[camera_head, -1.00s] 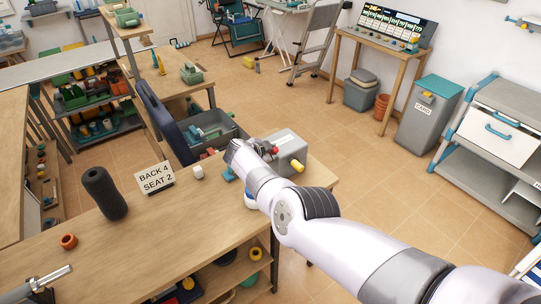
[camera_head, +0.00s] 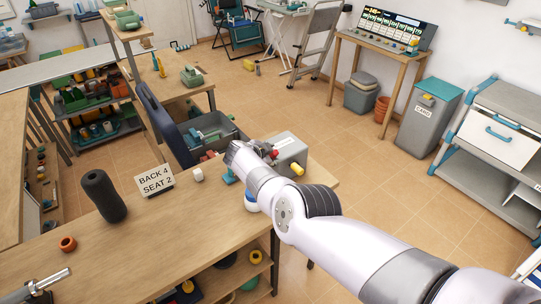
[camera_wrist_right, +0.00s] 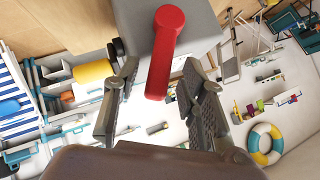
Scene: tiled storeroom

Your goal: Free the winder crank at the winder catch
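The winder is a grey box (camera_head: 291,146) at the right end of the wooden bench in the head view, partly behind my right arm. A red lever (camera_head: 275,153) and a yellow knob (camera_head: 298,170) stick out from it. In the right wrist view the red lever (camera_wrist_right: 163,55) hangs down from the grey box (camera_wrist_right: 200,22), with the yellow knob (camera_wrist_right: 93,73) to its left. I cannot tell which part is the crank. My right gripper (camera_wrist_right: 160,78) is open, its fingers apart on either side of the red lever's lower end.
A sign reading "BACK 4 SEAT 2" (camera_head: 154,179), a black cylinder (camera_head: 104,196), a white block (camera_head: 198,174) and an orange ring (camera_head: 68,244) are on the bench. An open toolbox (camera_head: 213,135) stands behind. The front middle of the bench top is clear.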

